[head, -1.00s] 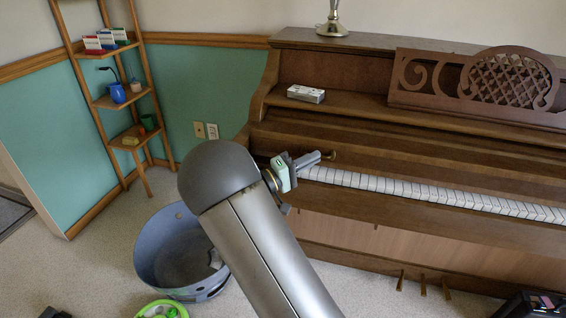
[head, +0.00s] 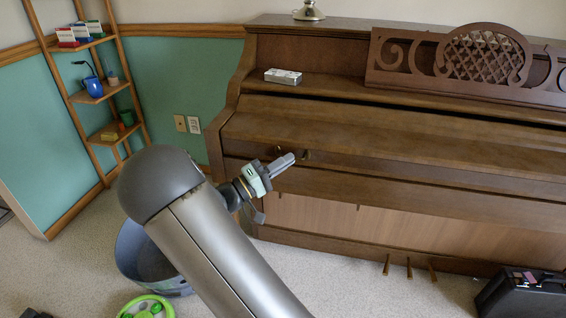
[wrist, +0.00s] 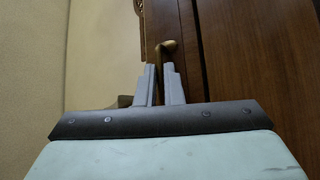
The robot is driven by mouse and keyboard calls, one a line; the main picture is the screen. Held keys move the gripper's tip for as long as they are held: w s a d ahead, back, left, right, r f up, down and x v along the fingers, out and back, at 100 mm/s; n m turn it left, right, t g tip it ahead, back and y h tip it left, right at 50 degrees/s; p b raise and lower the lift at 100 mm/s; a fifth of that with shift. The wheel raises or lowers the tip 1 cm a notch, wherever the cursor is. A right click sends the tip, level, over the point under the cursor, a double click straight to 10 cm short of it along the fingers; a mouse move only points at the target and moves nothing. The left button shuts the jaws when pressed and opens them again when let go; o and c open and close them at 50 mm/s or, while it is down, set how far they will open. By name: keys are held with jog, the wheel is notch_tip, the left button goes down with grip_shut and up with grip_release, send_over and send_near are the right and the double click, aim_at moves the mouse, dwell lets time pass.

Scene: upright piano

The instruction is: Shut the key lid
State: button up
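The key lid (head: 400,175) of the brown upright piano is down across the keyboard, and no white keys show in the head view. A small brass knob (head: 305,155) sits on its front near the left end. My gripper (head: 290,160) is just left of the knob, pointing at it. In the wrist view the knob (wrist: 168,46) appears just beyond my two grey fingertips (wrist: 160,68). A narrow gap shows between the fingers, with nothing in it. Whether a fingertip touches the knob or lid is not clear.
A small light box (head: 283,76) lies on the piano's ledge, below a metal lamp base (head: 308,11). A blue-grey tub (head: 135,258) and a green round object (head: 147,308) are on the floor. A wooden shelf (head: 88,95) stands left; a black case (head: 522,294) is lower right.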

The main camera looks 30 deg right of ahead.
jog(key=shift+o, duration=0.8)
jog(key=shift+s+a+f, duration=0.1)
jog(key=shift+a+f, duration=0.05)
jog(key=shift+f, duration=0.3)
jog(key=shift+r, duration=0.1)
jog(key=shift+r, duration=0.1)
jog(key=p+v, duration=0.2)
jog(key=v, duration=1.5)
jog(key=shift+a+p, duration=0.15)
jog(key=shift+p, duration=0.15)
